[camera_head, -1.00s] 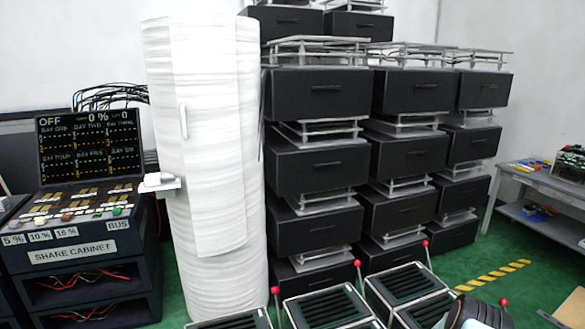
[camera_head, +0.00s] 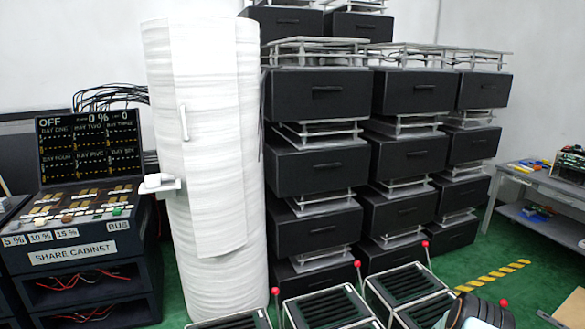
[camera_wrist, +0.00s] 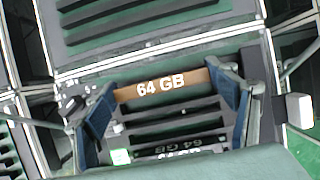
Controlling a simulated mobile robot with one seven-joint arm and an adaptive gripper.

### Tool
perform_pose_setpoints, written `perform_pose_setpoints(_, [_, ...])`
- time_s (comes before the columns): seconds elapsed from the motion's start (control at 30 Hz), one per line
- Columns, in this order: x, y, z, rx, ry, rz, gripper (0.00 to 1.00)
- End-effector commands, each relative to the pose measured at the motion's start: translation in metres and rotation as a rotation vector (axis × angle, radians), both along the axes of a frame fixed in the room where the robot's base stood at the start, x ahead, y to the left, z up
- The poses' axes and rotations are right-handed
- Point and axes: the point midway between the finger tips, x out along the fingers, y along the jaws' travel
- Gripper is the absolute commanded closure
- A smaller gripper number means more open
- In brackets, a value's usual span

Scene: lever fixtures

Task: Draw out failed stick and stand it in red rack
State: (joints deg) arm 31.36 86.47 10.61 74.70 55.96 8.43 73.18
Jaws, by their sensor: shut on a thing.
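The stick lies over a dark slotted bay (camera_wrist: 185,117) in a metal frame. I cannot tell whether its lower edge is still in a slot. A second "64 GB" marking (camera_wrist: 180,150) shows below, partly hidden by my gripper body. I cannot make out a red rack in either view.
In the head view, several slotted bays (camera_head: 325,305) with red-knobbed levers (camera_head: 358,264) stand in front. Black drawer stacks (camera_head: 318,165), a white wrapped column (camera_head: 205,170) and a switch cabinet (camera_head: 75,255) stand behind. A bench (camera_head: 548,182) is at the right. Green floor (camera_head: 505,250) is open there.

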Motion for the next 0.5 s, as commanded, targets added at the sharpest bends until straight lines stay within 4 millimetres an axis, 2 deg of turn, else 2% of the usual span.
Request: perform_pose_setpoints(0.5, [0.0,0.0,0.021,-0.001,-0.001,0.0,0.66])
